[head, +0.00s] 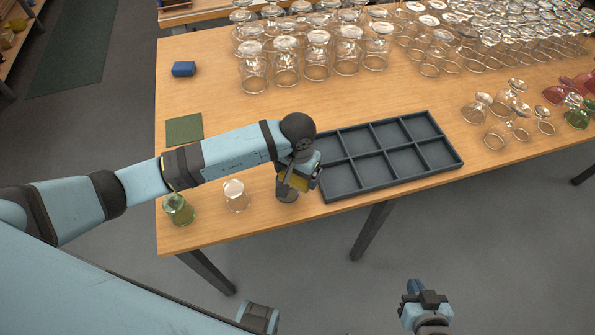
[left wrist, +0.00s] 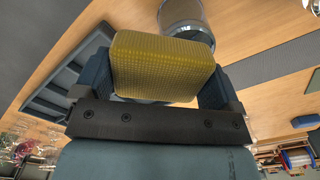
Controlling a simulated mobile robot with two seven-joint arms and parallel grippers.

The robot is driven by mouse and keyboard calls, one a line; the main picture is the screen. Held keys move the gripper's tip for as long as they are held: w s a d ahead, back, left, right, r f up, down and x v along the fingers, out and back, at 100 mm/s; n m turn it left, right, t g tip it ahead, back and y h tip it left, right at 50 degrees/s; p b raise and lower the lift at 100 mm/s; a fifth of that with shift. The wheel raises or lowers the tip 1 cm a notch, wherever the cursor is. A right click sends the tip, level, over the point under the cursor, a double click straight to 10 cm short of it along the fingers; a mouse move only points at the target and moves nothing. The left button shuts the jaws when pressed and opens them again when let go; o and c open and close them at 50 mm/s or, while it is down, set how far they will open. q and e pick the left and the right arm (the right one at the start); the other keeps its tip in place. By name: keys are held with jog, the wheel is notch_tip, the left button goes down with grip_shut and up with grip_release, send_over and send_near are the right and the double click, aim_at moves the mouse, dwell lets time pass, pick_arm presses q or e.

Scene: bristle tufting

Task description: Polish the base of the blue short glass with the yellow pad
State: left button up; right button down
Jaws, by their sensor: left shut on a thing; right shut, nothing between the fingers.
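My left gripper (head: 297,180) is shut on the yellow pad (left wrist: 163,65), which fills the space between its fingers in the left wrist view. In the head view the pad (head: 294,181) is partly covered by the gripper. A dark, smoky glass (head: 287,194) stands just below the gripper, mostly hidden by it. A greyish glass (left wrist: 183,14) also shows just beyond the pad in the left wrist view; I cannot tell whether they touch. No clearly blue glass shows. My right gripper (head: 424,299) is shut and empty, off the table's front edge.
A clear upturned glass (head: 236,196) and a green one (head: 178,209) stand to the left. An empty dark compartment tray (head: 385,157) lies to the right. A green mat (head: 184,129) and blue block (head: 183,69) lie behind. Many glasses crowd the back.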

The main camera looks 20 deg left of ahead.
pick_arm(q)
jog(key=shift+f, duration=0.3)
jog(key=shift+a, duration=0.1)
